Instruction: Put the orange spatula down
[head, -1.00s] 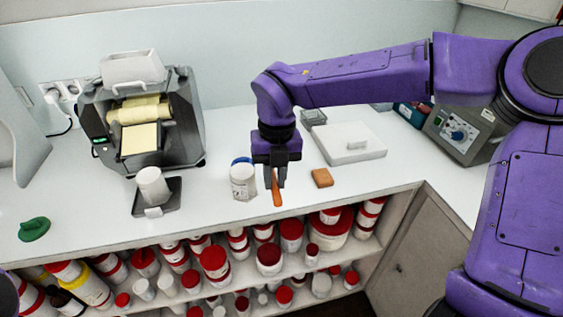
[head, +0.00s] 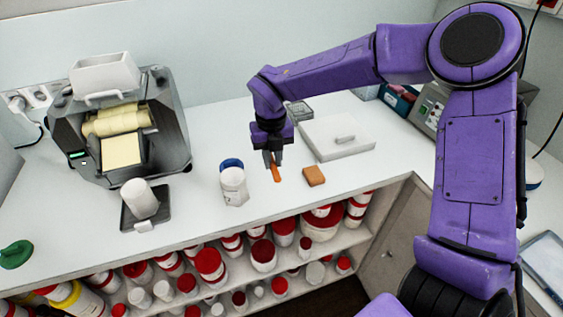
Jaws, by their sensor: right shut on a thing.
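The orange spatula (head: 276,174) is a small orange piece pointing down below the fingers of my right gripper (head: 272,160). The right gripper is shut on it, over the white counter. I cannot tell whether the spatula's lower end touches the counter. The upper part of the spatula is hidden by the fingers. My left gripper does not show in the head view.
A white jar with a blue lid (head: 233,183) stands left of the right gripper, and an orange-brown block (head: 314,176) lies to its right. A white slab with a handle (head: 337,138) is behind. A roller mill (head: 120,130) and a scale with white cup (head: 145,205) stand left. Shelves of jars are below.

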